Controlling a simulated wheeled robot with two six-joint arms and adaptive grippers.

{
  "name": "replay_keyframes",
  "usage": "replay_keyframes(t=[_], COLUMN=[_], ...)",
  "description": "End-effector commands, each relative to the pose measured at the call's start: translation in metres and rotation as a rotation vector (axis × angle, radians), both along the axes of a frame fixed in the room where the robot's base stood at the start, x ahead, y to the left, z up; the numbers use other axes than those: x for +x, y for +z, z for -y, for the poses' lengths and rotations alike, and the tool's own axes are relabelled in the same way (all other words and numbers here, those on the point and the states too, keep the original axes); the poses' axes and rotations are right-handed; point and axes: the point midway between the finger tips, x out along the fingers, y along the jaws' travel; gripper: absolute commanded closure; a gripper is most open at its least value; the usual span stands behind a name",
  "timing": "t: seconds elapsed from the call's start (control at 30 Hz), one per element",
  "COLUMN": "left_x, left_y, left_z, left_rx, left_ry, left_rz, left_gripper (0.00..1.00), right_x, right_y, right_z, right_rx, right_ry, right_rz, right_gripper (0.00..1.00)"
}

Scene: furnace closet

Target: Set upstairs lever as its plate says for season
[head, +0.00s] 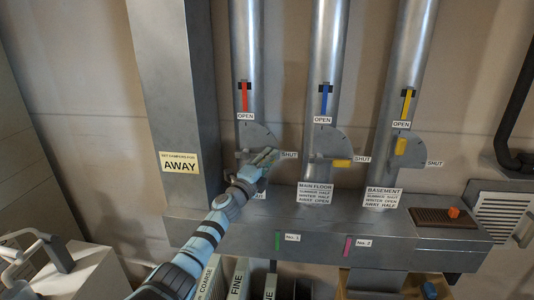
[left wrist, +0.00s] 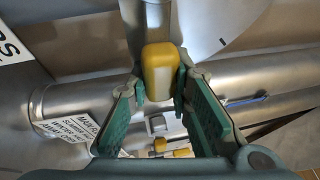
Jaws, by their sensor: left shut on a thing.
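Three ducts each carry a damper dial marked OPEN at top and SHUT at right. My left gripper (head: 266,157) is at the left duct's dial (head: 256,134), near its SHUT mark. In the left wrist view its fingers (left wrist: 160,92) are shut on the yellow lever handle (left wrist: 158,70). In the head view the gripper covers that lever, and my arm hides most of the plate below it. A sign (head: 180,162) reads "SET DAMPERS FOR AWAY". My right gripper is not in view.
The middle duct's yellow lever (head: 342,163) is at SHUT; its plate (head: 314,193) reads MAIN FLOOR.

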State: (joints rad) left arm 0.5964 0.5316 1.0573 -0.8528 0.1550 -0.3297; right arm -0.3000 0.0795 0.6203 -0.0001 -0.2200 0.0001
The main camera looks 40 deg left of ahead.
Motion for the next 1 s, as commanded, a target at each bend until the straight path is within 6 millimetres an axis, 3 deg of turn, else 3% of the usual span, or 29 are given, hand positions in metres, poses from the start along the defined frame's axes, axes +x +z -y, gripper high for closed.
replay_keyframes(t=[0.43, 0.47, 0.57, 0.87, 1.0], left_x=[0.0, 0.0, 0.0, -0.001, -0.014], left_y=[-0.002, -0.002, -0.002, -0.001, -0.005], left_z=[0.0, 0.0, 0.0, 0.0, 0.0], left_rx=[0.013, 0.013, 0.012, 0.012, 0.014], left_ry=[0.0, 0.0, 0.0, 0.0, 0.001], left_rz=[-0.006, -0.006, -0.005, -0.004, -0.009], left_gripper=[1.0, 0.77, 0.61, 0.6, 0.6], right_x=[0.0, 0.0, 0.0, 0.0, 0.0], right_y=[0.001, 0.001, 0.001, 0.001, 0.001], right_z=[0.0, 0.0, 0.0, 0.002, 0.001], right_rx=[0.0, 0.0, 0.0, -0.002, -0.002], right_ry=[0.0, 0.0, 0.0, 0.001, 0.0], right_rz=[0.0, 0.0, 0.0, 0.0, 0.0], right_gripper=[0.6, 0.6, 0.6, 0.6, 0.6])
